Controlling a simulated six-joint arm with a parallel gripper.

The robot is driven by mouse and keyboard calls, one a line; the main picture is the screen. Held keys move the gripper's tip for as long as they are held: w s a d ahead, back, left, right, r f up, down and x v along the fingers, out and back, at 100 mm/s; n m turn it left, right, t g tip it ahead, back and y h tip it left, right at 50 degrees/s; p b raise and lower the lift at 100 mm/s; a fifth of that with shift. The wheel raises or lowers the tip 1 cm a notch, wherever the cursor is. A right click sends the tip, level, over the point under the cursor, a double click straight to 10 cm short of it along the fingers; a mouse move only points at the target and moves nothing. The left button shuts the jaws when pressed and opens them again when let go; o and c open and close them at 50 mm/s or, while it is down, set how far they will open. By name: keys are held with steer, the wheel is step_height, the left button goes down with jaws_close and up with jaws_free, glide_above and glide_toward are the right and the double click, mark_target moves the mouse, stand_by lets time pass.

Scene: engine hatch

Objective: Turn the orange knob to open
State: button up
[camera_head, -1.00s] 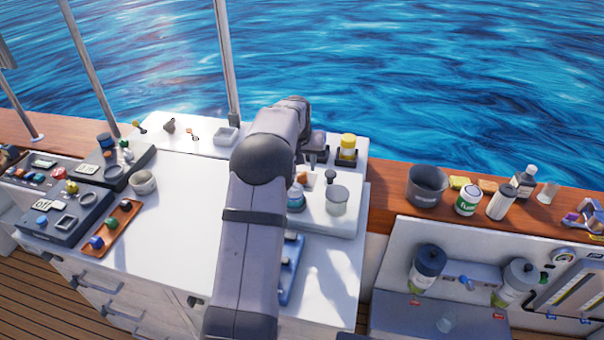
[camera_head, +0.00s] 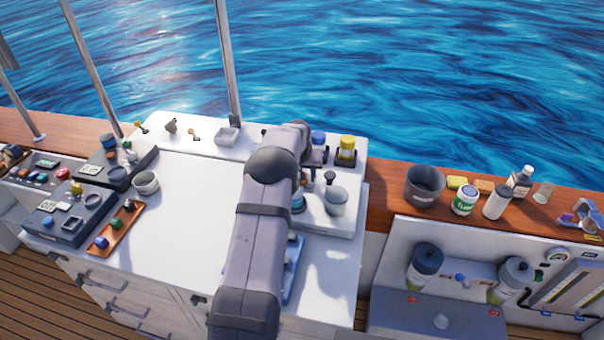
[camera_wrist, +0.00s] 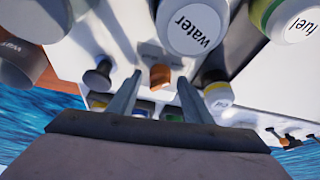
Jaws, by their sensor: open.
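The orange knob (camera_wrist: 160,76) shows in the wrist view, small and near the middle, on a pale surface. My gripper (camera_wrist: 159,80) is open, and its two fingers stand to the left and right of the knob in that picture. I cannot tell whether the fingertips reach down around it or are still short of it. No contact is visible. In the head view my gripper (camera_head: 314,165) is over the white raised panel (camera_head: 325,220) at the right of the counter. My arm and gripper hide most of the knob there.
A dark knob (camera_wrist: 97,75) stands left of the fingers in the wrist view. The "water" container (camera_wrist: 192,25) and "fuel" container (camera_wrist: 293,18) are close by. The counter's middle (camera_head: 200,215) is clear.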

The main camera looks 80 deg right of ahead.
steer(key=c, duration=1.1)
steer(key=shift+w+m+b, duration=0.1)
steer(key=shift+m+b, duration=0.25)
steer(key=shift+m, duration=0.05)
steer(key=shift+m+g, duration=0.3)
steer(key=shift+m, duration=0.1)
steer(key=shift+r, duration=0.1)
steer(key=o, duration=1.1)
steer(key=shift+r, duration=0.1)
